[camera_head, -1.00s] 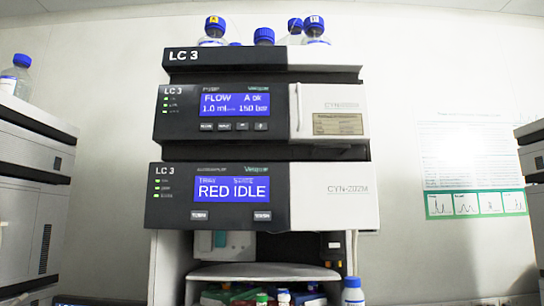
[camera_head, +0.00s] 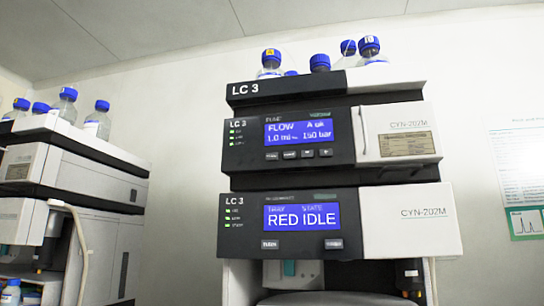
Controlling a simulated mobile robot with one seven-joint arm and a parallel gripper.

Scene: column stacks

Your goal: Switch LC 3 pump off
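The LC 3 stack stands right of centre in the head view. Its pump module (camera_head: 240,150) is the upper unit, with a blue display (camera_head: 298,131) reading FLOW 1.0 ml and 150 bar. A row of small buttons (camera_head: 298,154) sits under that display; their labels are too small to read surely. Green status lights (camera_head: 232,132) are lit at the pump's left. The autosampler module (camera_head: 238,230) is below, its display (camera_head: 301,216) reading RED IDLE, with two buttons beneath. My gripper is not in view.
Blue-capped bottles (camera_head: 369,48) stand on top of the LC 3 stack. Another instrument stack (camera_head: 90,180) with bottles and a hanging tube stands at the left. A wall poster (camera_head: 520,170) is at the right. Bare wall shows between the two stacks.

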